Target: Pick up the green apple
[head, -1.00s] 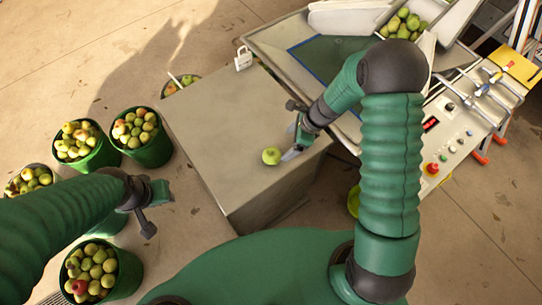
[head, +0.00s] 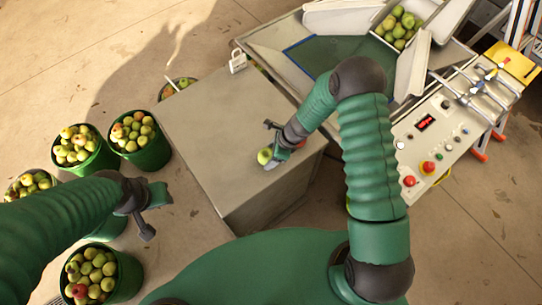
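The green apple (head: 264,156) sits on top of the grey block-like table (head: 225,125), near its right-hand front edge. My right gripper (head: 271,156) is at the apple's right side, low over the tabletop. One pale finger shows just below the apple, and the other appears to be above it and is hard to make out. The fingers look spread, with the apple at or between their tips; contact cannot be told. My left gripper (head: 154,212) is open and empty, left of the table and far from the apple.
Green buckets of apples (head: 150,155) stand on the floor at the left. A press machine with a tray of apples (head: 398,28) is at the upper right. Its control panel (head: 440,130) lies to the right. A small white tag-like object (head: 237,62) is at the table's back corner.

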